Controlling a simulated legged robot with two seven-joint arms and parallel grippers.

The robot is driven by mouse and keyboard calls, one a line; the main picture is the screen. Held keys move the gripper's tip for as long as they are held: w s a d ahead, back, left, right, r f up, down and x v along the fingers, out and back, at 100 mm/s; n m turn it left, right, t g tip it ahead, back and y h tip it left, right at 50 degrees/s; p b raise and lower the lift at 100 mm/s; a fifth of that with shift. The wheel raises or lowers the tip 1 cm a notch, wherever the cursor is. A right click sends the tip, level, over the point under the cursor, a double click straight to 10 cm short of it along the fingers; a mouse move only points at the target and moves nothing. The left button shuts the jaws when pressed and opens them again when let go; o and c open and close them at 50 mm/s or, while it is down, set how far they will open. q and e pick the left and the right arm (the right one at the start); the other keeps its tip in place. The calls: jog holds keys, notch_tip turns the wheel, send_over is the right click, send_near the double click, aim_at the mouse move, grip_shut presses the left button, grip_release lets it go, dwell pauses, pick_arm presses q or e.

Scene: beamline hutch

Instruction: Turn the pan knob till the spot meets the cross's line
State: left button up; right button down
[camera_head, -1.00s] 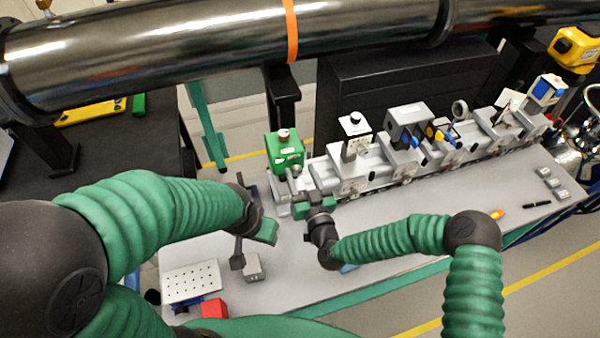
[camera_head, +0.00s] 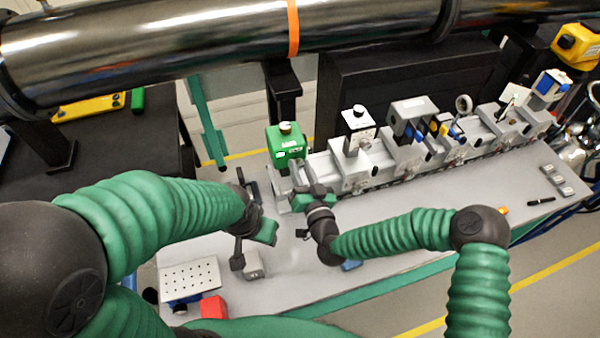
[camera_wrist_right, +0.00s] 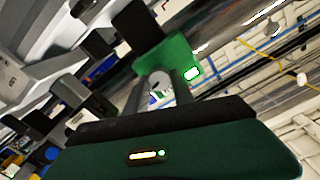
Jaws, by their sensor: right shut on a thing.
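The green box (camera_head: 287,146) with a pale knob on top stands at the left end of the rail. My right gripper (camera_head: 297,191) is just in front of it, low on its near side. In the right wrist view, the gripper's two grey fingers (camera_wrist_right: 159,92) are shut on a small round grey knob (camera_wrist_right: 157,81) at the green box (camera_wrist_right: 172,58). I take this to be the pan knob; its markings are unreadable. I cannot make out the spot or the cross.
Several optical mounts, including a white-faced block (camera_head: 358,128) and a grey-and-blue unit (camera_head: 412,117), line the rail to the right. A perforated plate (camera_head: 190,278), a red block (camera_head: 213,307) and a small grey block (camera_head: 253,264) lie at left. A dark pipe (camera_head: 180,45) crosses behind.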

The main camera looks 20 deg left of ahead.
jog(key=c, duration=1.1)
grip_release()
jog(key=b+v, duration=0.3)
jog(key=v, duration=1.3)
jog(key=shift+s+d+f, duration=0.1)
jog(key=shift+s+d, duration=0.15)
jog(key=shift+d, duration=0.05)
jog(key=shift+f, duration=0.1)
